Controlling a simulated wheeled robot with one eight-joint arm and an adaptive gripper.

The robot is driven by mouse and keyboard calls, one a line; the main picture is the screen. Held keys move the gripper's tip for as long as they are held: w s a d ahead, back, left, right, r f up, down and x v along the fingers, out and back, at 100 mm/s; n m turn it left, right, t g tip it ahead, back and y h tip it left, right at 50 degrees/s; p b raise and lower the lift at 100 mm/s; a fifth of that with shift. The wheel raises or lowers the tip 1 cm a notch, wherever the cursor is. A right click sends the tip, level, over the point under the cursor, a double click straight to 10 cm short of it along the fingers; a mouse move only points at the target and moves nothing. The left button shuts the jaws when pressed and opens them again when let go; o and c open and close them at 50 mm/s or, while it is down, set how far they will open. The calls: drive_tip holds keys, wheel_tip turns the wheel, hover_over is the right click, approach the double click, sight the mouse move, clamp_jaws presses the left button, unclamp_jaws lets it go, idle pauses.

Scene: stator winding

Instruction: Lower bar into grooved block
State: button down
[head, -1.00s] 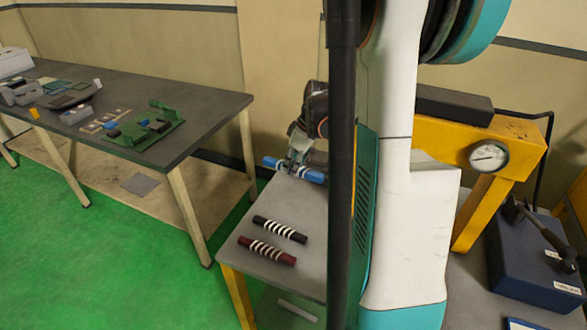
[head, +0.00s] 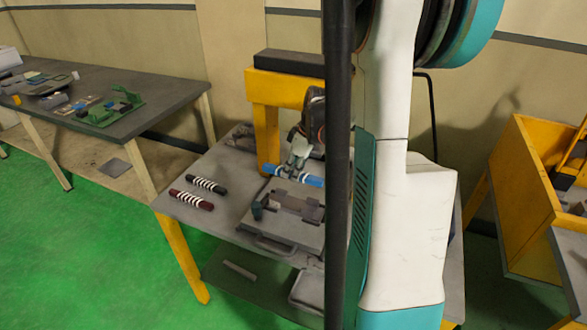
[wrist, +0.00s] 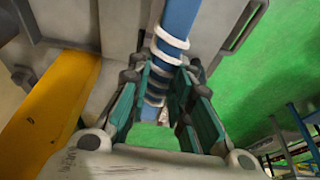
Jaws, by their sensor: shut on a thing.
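A blue bar (head: 312,181) with white rings is held crosswise in my gripper (head: 290,170), above the grey table. In the wrist view the bar (wrist: 179,22) runs up the picture between the green-padded fingers of my gripper (wrist: 163,95), which are shut on it. A grey fixture (head: 283,232) with raised blocks lies on the table, just in front of and below the bar. I cannot make out a groove in it. My own column hides the fixture's right edge. The gap between bar and fixture is hard to judge.
A black-and-white ringed bar (head: 206,185) and a dark red one (head: 191,200) lie left of the fixture. A yellow frame (head: 266,125) with a dark top stands behind my gripper. A long workbench (head: 150,117) with small parts is at the left.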

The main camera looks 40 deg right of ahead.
drive_tip(key=shift+s+f, duration=0.2)
drive_tip(key=shift+s, duration=0.25)
drive_tip(key=shift+w+f+b, duration=0.15)
drive_tip(key=shift+f+b, duration=0.25)
drive_tip(key=shift+f, duration=0.1)
drive_tip(key=shift+f+b, duration=1.5)
drive_tip(key=shift+f, duration=0.6)
drive_tip(key=shift+f, duration=0.15)
drive_tip(key=shift+f+b, duration=1.35)
drive_tip(key=shift+f, duration=0.2)
drive_tip(key=shift+f, duration=0.1)
drive_tip(key=shift+f+b, duration=0.7)
drive_tip(key=shift+f, duration=0.1)
drive_tip(key=c, duration=1.4)
unclamp_jaws()
